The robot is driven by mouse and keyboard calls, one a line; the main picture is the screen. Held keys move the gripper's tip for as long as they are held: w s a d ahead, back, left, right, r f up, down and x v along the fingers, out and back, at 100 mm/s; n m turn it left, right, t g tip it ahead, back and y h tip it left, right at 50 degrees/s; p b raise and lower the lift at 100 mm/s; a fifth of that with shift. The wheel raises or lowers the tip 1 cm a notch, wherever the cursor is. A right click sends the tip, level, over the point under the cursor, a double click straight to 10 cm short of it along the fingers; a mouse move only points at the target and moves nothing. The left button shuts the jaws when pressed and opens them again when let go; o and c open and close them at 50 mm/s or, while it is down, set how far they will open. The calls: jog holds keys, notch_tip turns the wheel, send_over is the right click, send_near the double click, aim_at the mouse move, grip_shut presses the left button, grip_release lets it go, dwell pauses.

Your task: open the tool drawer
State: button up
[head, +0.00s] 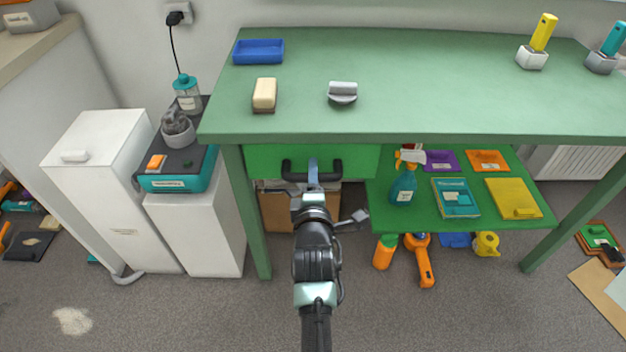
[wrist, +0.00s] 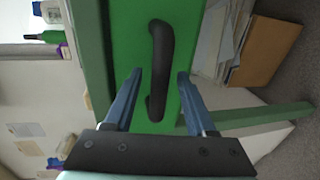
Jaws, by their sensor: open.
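The tool drawer is the green front (head: 352,160) under the left part of the green workbench, and it looks shut. It has a black bar handle (head: 334,167). In the wrist view the green drawer front (wrist: 184,20) fills the middle, with the black handle (wrist: 158,60) running up the picture. My gripper (head: 312,166) is in front of the drawer. In the wrist view my gripper (wrist: 160,82) is open, its blue fingers on either side of the handle's lower part. I cannot tell whether the fingers touch the handle or drawer.
The green workbench top (head: 430,85) holds a blue tray (head: 258,46), a beige block (head: 264,92) and a grey item (head: 342,92). A green lower shelf (head: 470,222) with a spray bottle (head: 403,186) lies right of my arm. White cabinets (head: 110,185) stand at left.

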jog(key=shift+w, duration=0.25)
grip_shut()
dwell(1.4)
